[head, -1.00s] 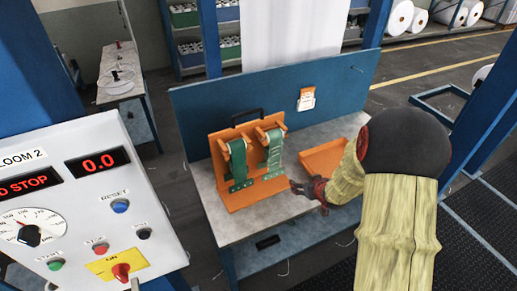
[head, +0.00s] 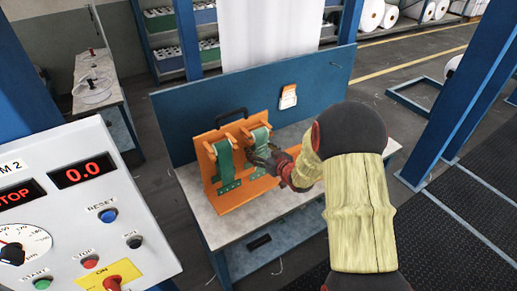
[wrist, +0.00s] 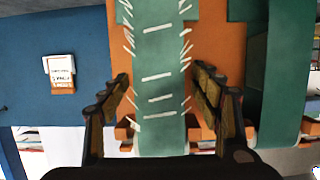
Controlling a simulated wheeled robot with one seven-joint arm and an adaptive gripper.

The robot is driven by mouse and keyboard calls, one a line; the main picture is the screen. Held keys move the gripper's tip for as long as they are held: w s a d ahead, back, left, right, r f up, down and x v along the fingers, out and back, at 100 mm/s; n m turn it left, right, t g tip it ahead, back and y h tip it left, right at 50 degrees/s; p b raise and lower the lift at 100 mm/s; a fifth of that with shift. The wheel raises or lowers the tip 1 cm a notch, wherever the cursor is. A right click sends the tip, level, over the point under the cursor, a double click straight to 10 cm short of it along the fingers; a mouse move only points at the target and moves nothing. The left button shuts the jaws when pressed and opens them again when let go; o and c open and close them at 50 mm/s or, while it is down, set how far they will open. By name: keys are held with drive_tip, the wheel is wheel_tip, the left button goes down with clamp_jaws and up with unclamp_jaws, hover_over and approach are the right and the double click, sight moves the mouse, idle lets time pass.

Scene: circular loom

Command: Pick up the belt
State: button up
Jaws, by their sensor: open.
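Two green belts hang on an orange stand on the table. The right belt (head: 258,144) is by my gripper (head: 266,160) in the head view; the left belt (head: 225,162) hangs beside it. In the wrist view my gripper (wrist: 163,105) is open, with one finger on each side of a green belt (wrist: 158,70) with white stitch marks. The fingers look apart from the belt. The other belt (wrist: 282,70) shows at the right of the wrist view. The orange stand (head: 238,200) is behind and below the belts. My arm hides part of the table.
A blue back panel (head: 180,110) stands behind the stand, with an orange-and-white tag holder (head: 288,96) on it. The grey table top (head: 205,212) has bare room at its front. A control panel (head: 75,215) stands at the left.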

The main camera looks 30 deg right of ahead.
drive_tip(key=shift+w+f, duration=0.15)
drive_tip(key=shift+w, duration=0.35)
drive_tip(key=shift+c, duration=0.5)
drive_tip(key=c, duration=1.3)
drive_tip(key=shift+c, duration=0.2)
drive_tip(key=s, duration=1.8)
drive_tip(key=shift+d+p, duration=0.35)
drive_tip(key=shift+p, duration=0.1)
